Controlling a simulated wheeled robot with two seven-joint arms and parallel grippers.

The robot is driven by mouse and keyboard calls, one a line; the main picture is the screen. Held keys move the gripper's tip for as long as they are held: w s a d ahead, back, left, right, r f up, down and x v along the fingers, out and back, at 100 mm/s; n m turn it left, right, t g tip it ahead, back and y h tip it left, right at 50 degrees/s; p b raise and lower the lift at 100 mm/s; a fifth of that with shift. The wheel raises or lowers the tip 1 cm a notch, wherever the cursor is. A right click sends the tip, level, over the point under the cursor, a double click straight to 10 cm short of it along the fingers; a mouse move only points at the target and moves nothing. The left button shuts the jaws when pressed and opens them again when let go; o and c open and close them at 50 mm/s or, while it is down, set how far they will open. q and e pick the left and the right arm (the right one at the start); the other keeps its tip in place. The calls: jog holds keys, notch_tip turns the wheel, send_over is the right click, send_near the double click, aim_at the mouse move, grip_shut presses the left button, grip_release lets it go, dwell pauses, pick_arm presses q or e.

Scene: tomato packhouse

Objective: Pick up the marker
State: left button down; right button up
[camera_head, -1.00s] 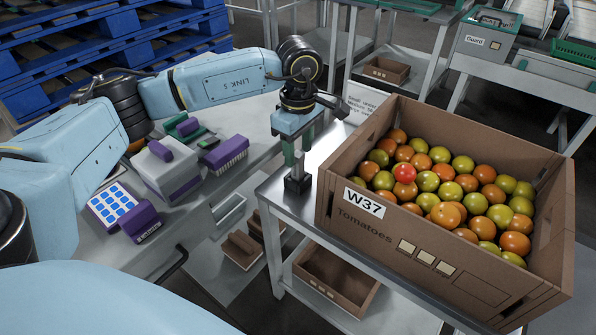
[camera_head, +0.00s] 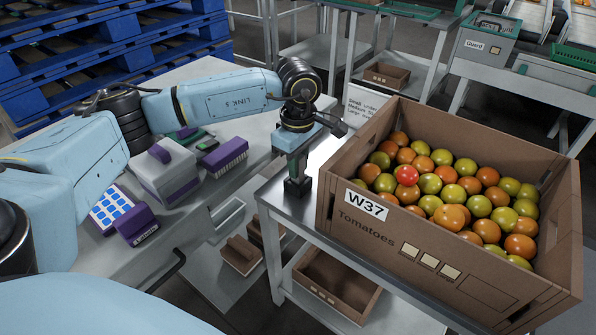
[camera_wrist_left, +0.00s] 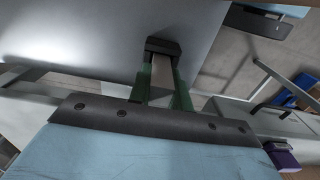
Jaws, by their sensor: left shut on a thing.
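My left gripper (camera_head: 297,187) reaches down to the left part of the metal table, beside the left wall of the tomato box. In the left wrist view this dark piece spans both fingertips. Its full shape is hidden and I cannot make out a cap or writing. My right gripper is not in view.
The cardboard box of tomatoes (camera_head: 335,222) stands close right of my left gripper. A printed sign (camera_head: 366,103) stands behind it. A white and purple case (camera_head: 163,178) and other purple items lie on the left bench. A brown box (camera_head: 333,287) sits on the shelf below.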

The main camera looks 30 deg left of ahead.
pick_arm(q)
jog(key=shift+r, duration=0.1)
jog(key=shift+r, duration=0.4)
notch_tip(320, 180, up, 9)
jog(key=p, duration=0.3)
jog(key=shift+f, duration=0.1)
jog(key=shift+r+p, duration=0.35)
jog(key=shift+r, duration=0.15)
jog(key=shift+r+p, duration=1.55)
jog(key=shift+r, duration=0.6)
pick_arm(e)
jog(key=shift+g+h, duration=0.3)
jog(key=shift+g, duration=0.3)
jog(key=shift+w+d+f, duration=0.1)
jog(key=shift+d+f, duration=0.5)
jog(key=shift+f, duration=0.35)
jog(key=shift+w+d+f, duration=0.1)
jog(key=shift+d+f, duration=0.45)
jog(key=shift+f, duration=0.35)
